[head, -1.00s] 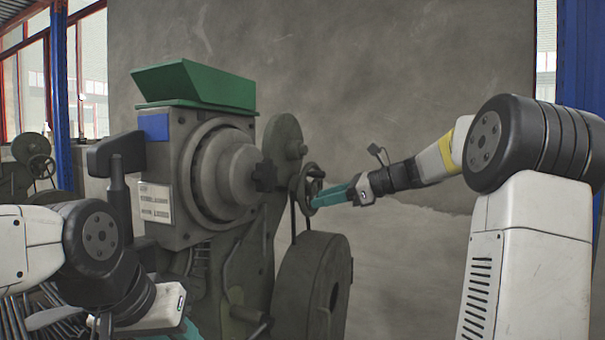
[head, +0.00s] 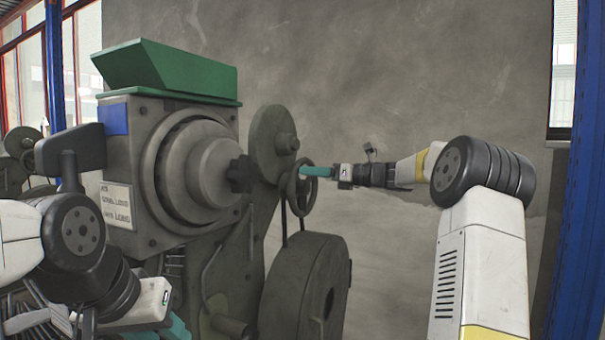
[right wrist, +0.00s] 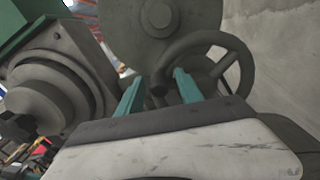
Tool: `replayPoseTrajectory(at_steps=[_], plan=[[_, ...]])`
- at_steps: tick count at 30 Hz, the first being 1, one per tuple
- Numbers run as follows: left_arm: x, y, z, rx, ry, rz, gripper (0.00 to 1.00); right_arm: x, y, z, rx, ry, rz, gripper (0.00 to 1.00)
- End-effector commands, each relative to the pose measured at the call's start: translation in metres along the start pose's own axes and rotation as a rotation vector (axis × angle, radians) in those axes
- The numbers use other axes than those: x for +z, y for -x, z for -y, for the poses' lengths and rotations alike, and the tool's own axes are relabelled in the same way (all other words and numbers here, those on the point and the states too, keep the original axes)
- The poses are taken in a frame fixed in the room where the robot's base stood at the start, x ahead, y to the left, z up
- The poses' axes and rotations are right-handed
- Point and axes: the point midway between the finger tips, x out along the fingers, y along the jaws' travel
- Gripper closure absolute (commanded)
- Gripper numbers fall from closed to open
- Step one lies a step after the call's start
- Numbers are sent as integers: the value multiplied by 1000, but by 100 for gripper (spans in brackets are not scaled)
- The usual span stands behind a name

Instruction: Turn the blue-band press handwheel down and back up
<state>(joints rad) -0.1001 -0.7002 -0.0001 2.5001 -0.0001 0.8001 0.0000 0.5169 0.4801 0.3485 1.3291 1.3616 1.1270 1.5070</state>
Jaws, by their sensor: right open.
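The press (head: 215,215) with the blue band (head: 113,120) fills the left and middle of the head view. Its spoked handwheel (head: 292,192) is on the right side, above a big dark wheel. My right gripper (head: 306,171) reaches in from the right at the handwheel's rim. In the right wrist view its two teal fingers (right wrist: 158,90) are apart, with part of the handwheel (right wrist: 243,67) between and beyond them; contact cannot be told. My left gripper (head: 175,325) is low at the left, with only a bit of teal showing; its jaws are hidden.
A green hopper (head: 170,70) tops the press. A large dark wheel (head: 297,290) stands below the handwheel. Another machine (head: 22,150) is at the far left. A grey wall (head: 400,80) is behind, with free room around my right forearm.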

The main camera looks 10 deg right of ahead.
Motion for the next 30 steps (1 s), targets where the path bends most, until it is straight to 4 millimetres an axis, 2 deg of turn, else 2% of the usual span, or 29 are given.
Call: replayPoseTrajectory(at_steps=[10,11,17,30], plan=[[0,0,0,0,0,0,64,0,-6,0,0,1,0,57],[0,0,0,0,0,0,64,0,-6,0,0,1,0,61],[0,0,0,0,0,0,64,0,-6,0,-1,1,-1,100],[0,0,0,0,0,0,64,0,-6,0,-1,1,-1,100]])
